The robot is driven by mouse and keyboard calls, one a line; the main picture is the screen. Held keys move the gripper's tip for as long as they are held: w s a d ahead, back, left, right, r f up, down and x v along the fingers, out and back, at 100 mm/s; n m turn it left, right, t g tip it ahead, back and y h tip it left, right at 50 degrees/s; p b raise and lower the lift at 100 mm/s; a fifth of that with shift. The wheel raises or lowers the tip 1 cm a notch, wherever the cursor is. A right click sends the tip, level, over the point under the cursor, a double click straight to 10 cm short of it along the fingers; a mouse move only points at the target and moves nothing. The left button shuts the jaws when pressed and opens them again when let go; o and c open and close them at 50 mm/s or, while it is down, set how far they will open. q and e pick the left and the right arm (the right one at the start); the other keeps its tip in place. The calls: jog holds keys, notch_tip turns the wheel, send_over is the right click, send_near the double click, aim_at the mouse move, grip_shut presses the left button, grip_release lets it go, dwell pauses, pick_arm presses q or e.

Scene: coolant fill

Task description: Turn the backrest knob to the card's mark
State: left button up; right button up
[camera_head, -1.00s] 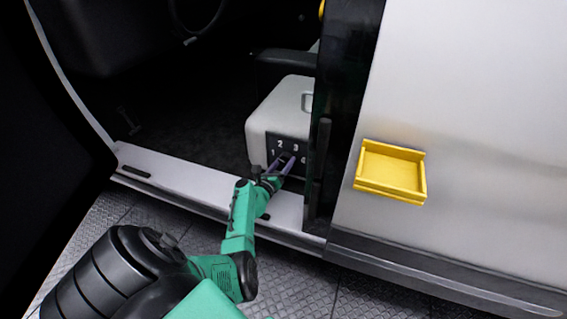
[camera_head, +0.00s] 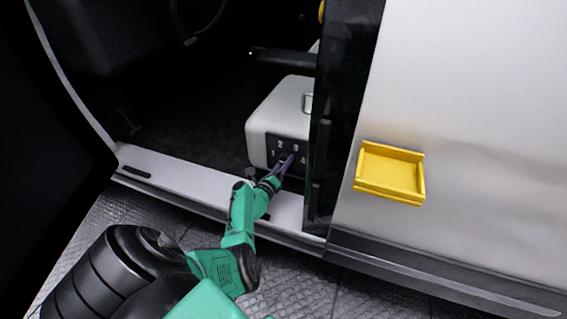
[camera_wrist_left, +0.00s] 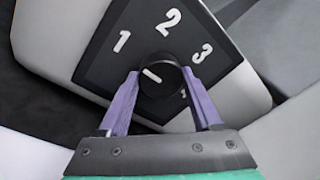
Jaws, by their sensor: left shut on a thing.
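The black backrest knob (camera_wrist_left: 165,90) sits on a dark panel (camera_wrist_left: 105,60) with white numerals 1, 2 and 3; a 4 is partly hidden by a finger in the left wrist view. The knob's short white line slants toward the upper left, roughly to the side of the 1. My left gripper (camera_wrist_left: 160,76) is shut on the knob, one purple finger on each side. In the head view, my left gripper (camera_head: 287,162) reaches the panel on the light seat base (camera_head: 275,105) and covers most of the knob. No card shows. My right gripper is out of view.
A dark door pillar (camera_head: 340,110) stands just right of the panel. The pale door sill (camera_head: 180,183) runs below my left forearm. An empty yellow tray (camera_head: 390,174) is fixed to the outer panel at the right. A dark armrest (camera_head: 283,58) is above the seat base.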

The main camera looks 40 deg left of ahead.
pick_arm(q)
jog(key=shift+f, duration=0.1)
jog(key=o, duration=1.4)
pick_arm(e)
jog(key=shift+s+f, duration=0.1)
pick_arm(q)
jog(key=p+v, duration=0.5)
jog(key=v, duration=0.9)
jog(key=shift+s+d, duration=0.15)
jog(key=shift+s, duration=0.1)
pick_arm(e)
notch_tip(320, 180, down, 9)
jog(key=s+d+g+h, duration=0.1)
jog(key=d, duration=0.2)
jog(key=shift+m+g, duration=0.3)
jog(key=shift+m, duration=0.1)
